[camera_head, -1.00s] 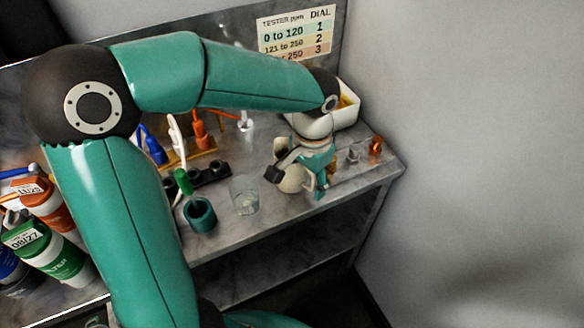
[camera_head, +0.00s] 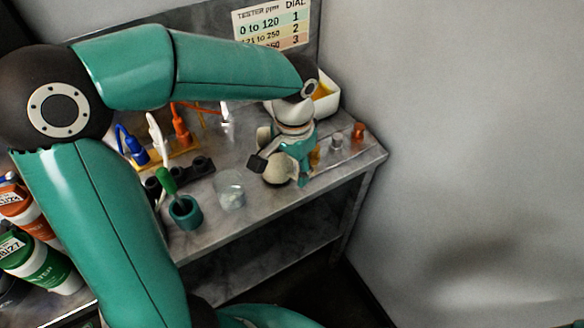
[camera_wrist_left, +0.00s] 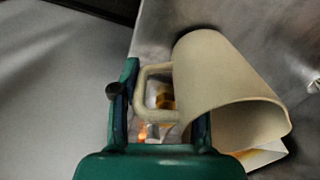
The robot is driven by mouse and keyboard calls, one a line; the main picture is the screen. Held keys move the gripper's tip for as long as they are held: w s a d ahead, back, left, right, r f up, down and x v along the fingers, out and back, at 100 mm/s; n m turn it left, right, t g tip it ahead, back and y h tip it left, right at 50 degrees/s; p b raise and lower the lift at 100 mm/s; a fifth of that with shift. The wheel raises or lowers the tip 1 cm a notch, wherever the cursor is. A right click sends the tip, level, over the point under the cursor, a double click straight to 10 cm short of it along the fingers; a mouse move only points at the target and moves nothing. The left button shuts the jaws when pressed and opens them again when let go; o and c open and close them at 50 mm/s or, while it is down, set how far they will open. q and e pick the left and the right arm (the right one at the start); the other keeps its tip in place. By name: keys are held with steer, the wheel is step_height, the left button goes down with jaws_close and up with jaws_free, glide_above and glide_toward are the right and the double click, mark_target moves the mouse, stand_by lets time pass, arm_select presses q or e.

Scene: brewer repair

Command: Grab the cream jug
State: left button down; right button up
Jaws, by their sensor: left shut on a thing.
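The cream jug (camera_head: 275,174) is on or just above the right part of the grey counter, partly hidden behind my left gripper (camera_head: 290,160). In the left wrist view the jug (camera_wrist_left: 222,85) fills the upper right, with its mouth toward the lower right and its handle toward the left. My left gripper (camera_wrist_left: 160,98) is shut on the jug at its handle, with a finger on either side of the handle. The end of the right-hand finger is hidden behind the jug. I cannot tell whether the jug's base touches the counter. My right gripper is not in view.
A clear glass (camera_head: 230,189) and a teal cup (camera_head: 186,212) stand left of the jug. A white bin (camera_head: 328,98) is behind it. Small metal and copper fittings (camera_head: 357,132) stand to its right, near the counter's end. Bottles (camera_head: 45,262) stand far left.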

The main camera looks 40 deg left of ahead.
arm_select(q)
step_height(320, 180, up, 19)
steer(key=p, duration=0.2)
steer(key=shift+p, duration=0.3)
stand_by(0.7)
steer(key=shift+r, duration=0.1)
stand_by(0.7)
steer(key=shift+s, duration=0.1)
stand_by(2.1)
